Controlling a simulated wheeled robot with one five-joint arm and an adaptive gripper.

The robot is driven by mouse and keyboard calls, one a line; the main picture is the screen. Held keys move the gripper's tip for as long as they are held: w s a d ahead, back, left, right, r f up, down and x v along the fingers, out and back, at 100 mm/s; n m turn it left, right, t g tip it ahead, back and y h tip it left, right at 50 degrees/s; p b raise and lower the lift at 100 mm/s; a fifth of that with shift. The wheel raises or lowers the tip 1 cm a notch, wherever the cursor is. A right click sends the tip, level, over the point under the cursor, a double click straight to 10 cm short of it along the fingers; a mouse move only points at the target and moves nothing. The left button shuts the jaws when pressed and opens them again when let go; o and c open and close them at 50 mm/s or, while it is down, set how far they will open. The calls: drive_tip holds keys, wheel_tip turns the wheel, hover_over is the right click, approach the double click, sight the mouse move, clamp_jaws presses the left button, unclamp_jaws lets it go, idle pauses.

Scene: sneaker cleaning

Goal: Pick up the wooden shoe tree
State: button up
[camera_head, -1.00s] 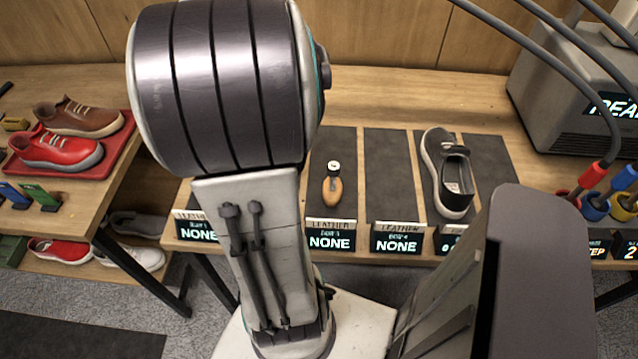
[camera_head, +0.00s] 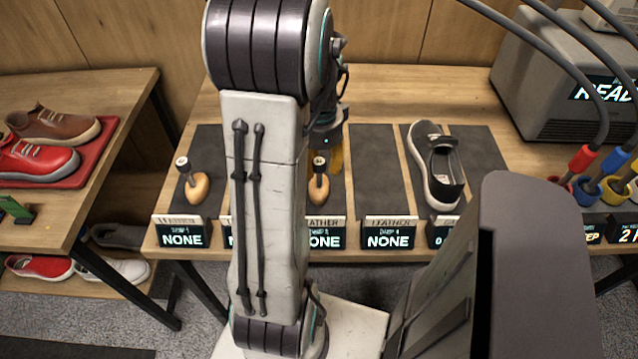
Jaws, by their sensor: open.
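A wooden shoe tree (camera_head: 319,188) with a dark neck and pale round knob stands on a dark mat just right of my arm. A second, similar shoe tree (camera_head: 195,187) stands on the leftmost mat. My gripper (camera_head: 334,158) is partly hidden behind my arm. It is open, pointing down just behind and above the shoe tree right of my arm, with an amber part showing. Whether it touches that shoe tree cannot be told.
A black-and-white shoe (camera_head: 437,168) lies on a mat to the right, with an empty mat (camera_head: 377,180) beside it. A grey machine (camera_head: 545,85) and colored-collar tools stand at the far right. Red and brown shoes sit on a left table (camera_head: 90,190).

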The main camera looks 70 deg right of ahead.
sight(319, 186)
drive_tip(key=shift+f, duration=1.85)
drive_tip(key=shift+o, duration=0.2)
clamp_jaws()
